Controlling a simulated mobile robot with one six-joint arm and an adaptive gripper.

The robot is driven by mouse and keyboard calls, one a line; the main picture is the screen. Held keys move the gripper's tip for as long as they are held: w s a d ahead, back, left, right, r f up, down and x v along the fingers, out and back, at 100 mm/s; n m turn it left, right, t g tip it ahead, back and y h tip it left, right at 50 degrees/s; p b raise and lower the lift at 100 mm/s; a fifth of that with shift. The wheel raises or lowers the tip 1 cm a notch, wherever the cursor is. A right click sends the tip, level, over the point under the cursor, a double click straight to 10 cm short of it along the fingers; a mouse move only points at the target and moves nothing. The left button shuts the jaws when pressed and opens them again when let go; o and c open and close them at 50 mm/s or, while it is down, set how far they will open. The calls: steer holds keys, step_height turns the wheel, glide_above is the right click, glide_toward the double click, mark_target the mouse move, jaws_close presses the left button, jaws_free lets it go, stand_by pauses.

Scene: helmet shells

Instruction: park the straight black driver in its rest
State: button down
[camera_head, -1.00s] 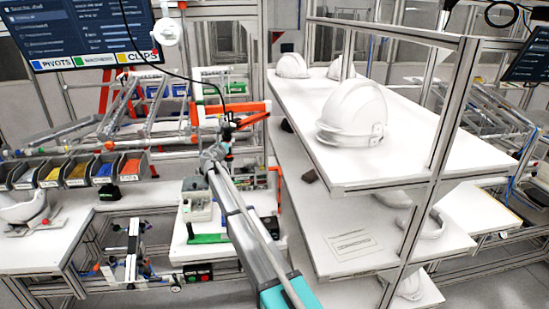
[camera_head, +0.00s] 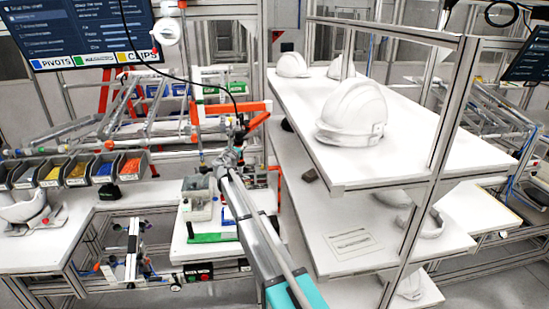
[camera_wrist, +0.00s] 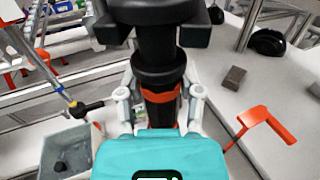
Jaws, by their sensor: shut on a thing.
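The straight black driver (camera_wrist: 158,45) stands in the middle of the wrist view, a thick black body with an orange band low on it. My gripper (camera_wrist: 160,100) is shut on it near that band, with one grey finger on each side. The driver's lower end is hidden behind my teal gripper housing. In the head view my gripper (camera_head: 236,148) is at the far end of my arm, in front of an orange frame (camera_head: 258,120); the driver is small and dark there. I cannot tell which part is the driver's rest.
An orange bracket (camera_wrist: 268,122) stands right of the driver in the wrist view. A grey bin (camera_wrist: 70,150) and a black-handled rod (camera_wrist: 85,108) are at left. A white shelf (camera_head: 335,183) with white helmet shells (camera_head: 352,112) is close on the right. Part bins (camera_head: 75,172) are at left.

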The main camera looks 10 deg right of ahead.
steer(key=shift+s+d, duration=1.05)
steer(key=shift+s, duration=0.1)
steer(key=shift+s+d, duration=0.1)
steer(key=s+d, duration=0.6)
steer(key=s, duration=0.1)
steer(key=shift+s+d, duration=0.15)
steer(key=shift+d, duration=0.15)
stand_by(0.7)
steer(key=w+d, duration=0.4)
steer(key=d, duration=0.1)
stand_by(0.5)
steer(key=shift+c, duration=0.8)
jaws_free()
